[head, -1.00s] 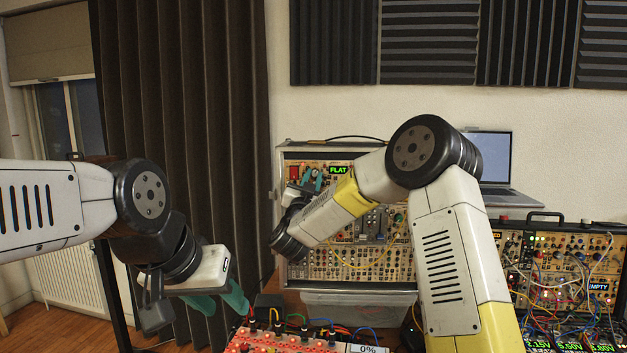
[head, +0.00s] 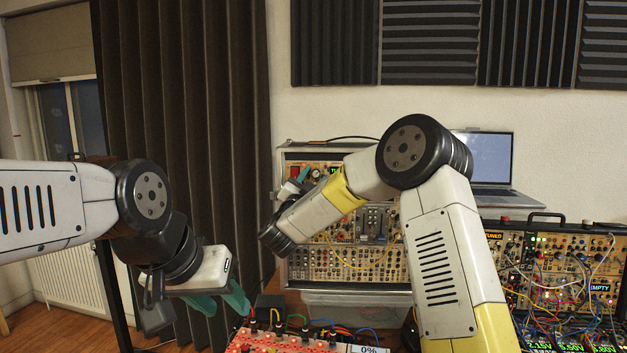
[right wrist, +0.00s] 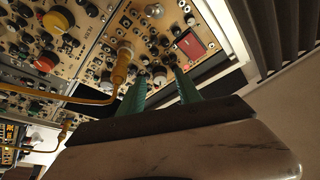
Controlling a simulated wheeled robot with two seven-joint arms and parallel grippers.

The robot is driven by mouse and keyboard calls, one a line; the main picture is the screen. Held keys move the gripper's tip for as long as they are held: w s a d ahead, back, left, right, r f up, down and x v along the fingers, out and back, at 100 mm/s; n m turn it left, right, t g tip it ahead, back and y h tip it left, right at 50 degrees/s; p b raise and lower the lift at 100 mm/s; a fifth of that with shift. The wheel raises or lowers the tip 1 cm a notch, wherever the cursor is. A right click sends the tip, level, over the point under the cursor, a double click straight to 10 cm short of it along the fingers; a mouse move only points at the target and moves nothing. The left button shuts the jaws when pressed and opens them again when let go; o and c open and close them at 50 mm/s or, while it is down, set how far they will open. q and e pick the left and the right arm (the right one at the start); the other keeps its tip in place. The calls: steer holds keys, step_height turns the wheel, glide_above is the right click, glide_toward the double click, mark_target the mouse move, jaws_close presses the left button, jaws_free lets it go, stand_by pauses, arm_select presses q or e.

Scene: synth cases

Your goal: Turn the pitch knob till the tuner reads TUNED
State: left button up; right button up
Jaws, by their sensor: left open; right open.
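My right gripper (head: 301,176) is at the upper left of the tan modular synth rack (head: 340,262), partly hidden by its own arm. In the right wrist view its open green fingers (right wrist: 160,84) point at the panel, with small knobs and jacks near the tips; I cannot tell which is the pitch knob, and nothing is visibly held. A small green-lit display (head: 333,170) on this rack is mostly covered by my right arm, its word unreadable. A display on the right-hand case (head: 493,237) reads TUNED in amber. My left gripper (head: 219,301) is open and empty at lower left.
An orange plug (right wrist: 123,66) with a yellow cable stands out beside the right fingers. A red square (right wrist: 190,43) is on the panel beyond them. A red panel (head: 300,340) with cables lies in front, and a laptop (head: 490,160) stands behind.

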steer(key=v, duration=0.7)
steer(key=shift+s, duration=0.35)
steer(key=shift+a+f, duration=0.1)
steer(key=s+d+r+n+g+y, duration=0.2)
steer(key=s+r+n+g+y, duration=0.3)
steer(key=n+y, duration=0.5)
steer(key=s+d+f+g, duration=0.3)
steer(key=s+d+f, duration=0.1)
steer(key=s, duration=0.6)
steer(key=s+d+f+g, duration=0.3)
steer(key=s+d, duration=0.3)
steer(key=s, duration=0.4)
steer(key=s+d+f+n+g+h, duration=0.1)
steer(key=s+d+f+g, duration=0.2)
steer(key=s, duration=0.7)
step_height(320, 180, down, 3)
steer(key=shift+d+r, duration=0.1)
steer(key=shift+d, duration=0.9)
steer(key=shift+w, duration=0.15)
